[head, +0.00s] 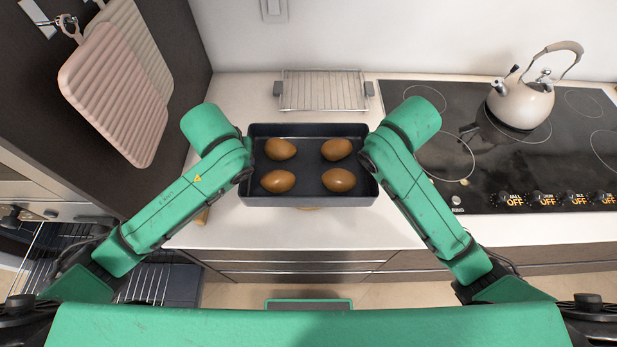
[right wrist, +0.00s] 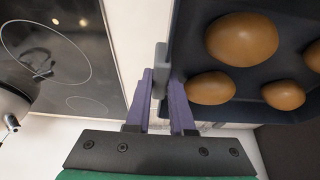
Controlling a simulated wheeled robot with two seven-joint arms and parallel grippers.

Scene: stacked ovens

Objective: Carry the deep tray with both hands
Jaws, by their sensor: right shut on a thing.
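The deep tray (head: 312,199) is dark and rectangular, with several brown, egg-shaped items in it. It is level over the front part of the white counter, and I cannot tell whether it touches it. My right gripper (right wrist: 165,88) is at the tray's right end, its purple fingers shut on a grey handle there. The tray wall (right wrist: 176,45) also shows in the right wrist view. My left gripper (head: 246,160) is at the tray's left end; its fingers are hidden by my arm, so its hold cannot be seen.
A wire rack (head: 322,91) lies behind the tray. A black cooktop (head: 450,130) with a beige kettle (head: 521,104) is to the right. Pink cutting boards (head: 115,95) hang at left. An open oven with wire racks (head: 65,255) is at lower left.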

